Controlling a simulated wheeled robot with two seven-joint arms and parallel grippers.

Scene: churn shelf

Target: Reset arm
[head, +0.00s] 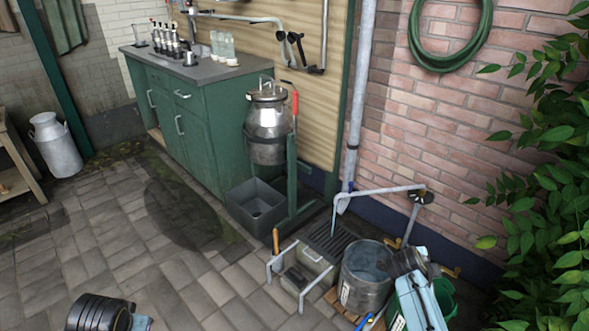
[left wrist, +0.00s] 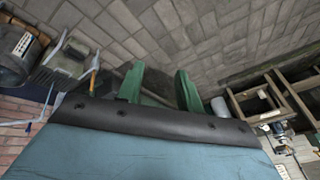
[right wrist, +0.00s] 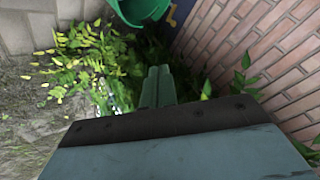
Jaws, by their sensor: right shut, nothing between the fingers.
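My left gripper (left wrist: 158,76) shows in the left wrist view with its two green fingers apart and nothing between them. Paving lies beyond its fingertips. My right gripper (right wrist: 158,70) shows in the right wrist view with its fingers together and empty, pointing toward leafy plants beside a brick wall. In the head view, part of my left arm (head: 98,313) shows at the bottom left edge, and part of my right arm (head: 424,303) shows at the lower right, in front of a green bucket. The fingers of both grippers cannot be made out in the head view.
A metal tub (head: 362,285) and green bucket (head: 443,297) stand close to my right arm. A leafy bush (head: 545,220) fills the right edge. A green cabinet (head: 190,135) and metal churn (head: 268,122) stand farther back. The paving (head: 150,245) at left centre is mostly clear.

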